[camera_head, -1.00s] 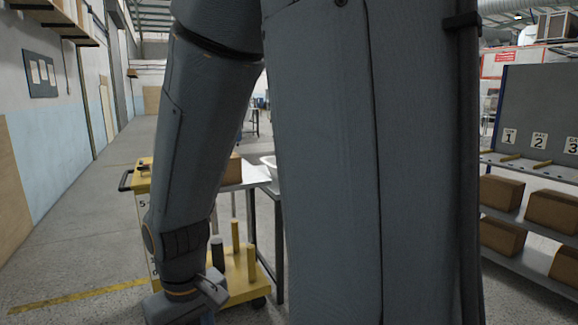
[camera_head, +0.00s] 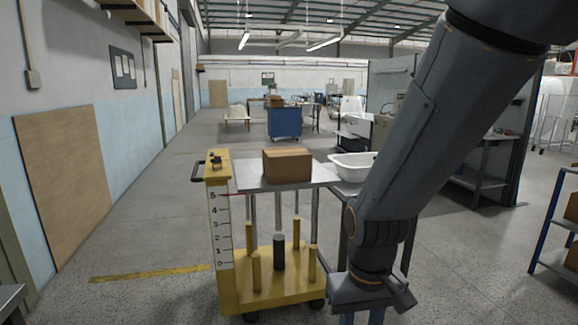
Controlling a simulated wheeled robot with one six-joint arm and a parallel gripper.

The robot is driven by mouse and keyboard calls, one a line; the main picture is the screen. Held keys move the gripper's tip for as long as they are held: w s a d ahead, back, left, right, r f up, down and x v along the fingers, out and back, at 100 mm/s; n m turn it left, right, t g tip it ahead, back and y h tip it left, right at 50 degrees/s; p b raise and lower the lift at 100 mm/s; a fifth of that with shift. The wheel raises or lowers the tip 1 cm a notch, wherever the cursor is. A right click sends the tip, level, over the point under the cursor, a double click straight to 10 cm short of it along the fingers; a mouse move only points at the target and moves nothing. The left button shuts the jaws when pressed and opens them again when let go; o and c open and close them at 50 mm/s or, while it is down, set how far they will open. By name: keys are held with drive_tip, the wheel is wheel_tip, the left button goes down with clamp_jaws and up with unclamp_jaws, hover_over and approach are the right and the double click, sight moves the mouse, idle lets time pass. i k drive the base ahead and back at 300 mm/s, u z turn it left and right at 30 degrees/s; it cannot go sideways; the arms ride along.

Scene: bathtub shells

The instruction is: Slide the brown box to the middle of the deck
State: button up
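The brown box (camera_head: 287,166) stands upright on the grey metal deck (camera_head: 250,182) of a yellow lift cart. Bare deck shows to its left and a strip to its right; its back hides the deck behind it. My gripper (camera_head: 372,300) is at the lower right, lower in the picture than the deck and apart from the box. It points downward and its fingertips run toward the bottom edge, so I cannot tell whether it is open or shut.
The cart's yellow column (camera_head: 219,245) carries a number scale, and its base (camera_head: 270,290) holds several yellow posts and a dark one (camera_head: 279,252). A white tub shell (camera_head: 352,165) stands right of the deck, partly behind my arm. Open floor lies left of the cart.

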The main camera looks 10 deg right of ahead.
sight(281, 165)
drive_tip(key=u, duration=0.45)
drive_tip(key=i, duration=2)
drive_tip(key=z, duration=0.45)
